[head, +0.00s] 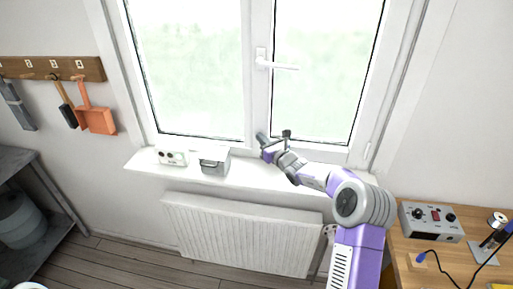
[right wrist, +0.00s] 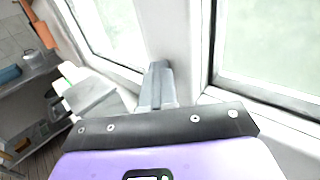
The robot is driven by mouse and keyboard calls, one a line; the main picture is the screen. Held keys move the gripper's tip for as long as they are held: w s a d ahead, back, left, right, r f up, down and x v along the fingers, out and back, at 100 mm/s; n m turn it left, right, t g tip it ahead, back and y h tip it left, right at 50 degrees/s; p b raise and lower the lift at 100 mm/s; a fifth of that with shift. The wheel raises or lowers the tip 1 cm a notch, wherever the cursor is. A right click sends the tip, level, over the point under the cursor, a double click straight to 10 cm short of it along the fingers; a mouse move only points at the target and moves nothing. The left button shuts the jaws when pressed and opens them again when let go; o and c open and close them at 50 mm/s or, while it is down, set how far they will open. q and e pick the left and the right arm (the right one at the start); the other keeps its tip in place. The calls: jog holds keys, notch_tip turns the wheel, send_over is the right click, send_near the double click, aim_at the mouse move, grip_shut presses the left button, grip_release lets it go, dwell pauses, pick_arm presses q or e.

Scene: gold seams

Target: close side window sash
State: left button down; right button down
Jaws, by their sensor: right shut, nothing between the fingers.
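The window has a left sash (head: 154,100) and a right sash (head: 359,120), both white-framed. A white handle (head: 283,66) on the middle upright points horizontally right. My right gripper (head: 261,137) is at the foot of the middle upright, just above the sill. In the right wrist view its fingers (right wrist: 158,72) are shut and empty, pointing at the white upright between the two panes. I cannot tell whether the fingertips touch it. The right sash looks nearly in line with the frame; a small gap cannot be told. My left gripper is not in view.
A grey metal box (head: 214,161) and a white socket-like box (head: 171,157) stand on the sill (head: 140,162), left of the gripper. A radiator (head: 240,232) is below. A wooden bench (head: 405,262) with a control box (head: 431,221) is at right. Tools hang at far left.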

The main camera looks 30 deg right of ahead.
jog(key=shift+d+r, duration=0.25)
jog(key=shift+r, duration=0.15)
jog(key=s+a+b, duration=0.4)
jog(key=s+a, duration=0.5)
jog(key=s, duration=0.2)
jog(key=shift+s+f, duration=0.15)
jog(key=shift+f, duration=0.25)
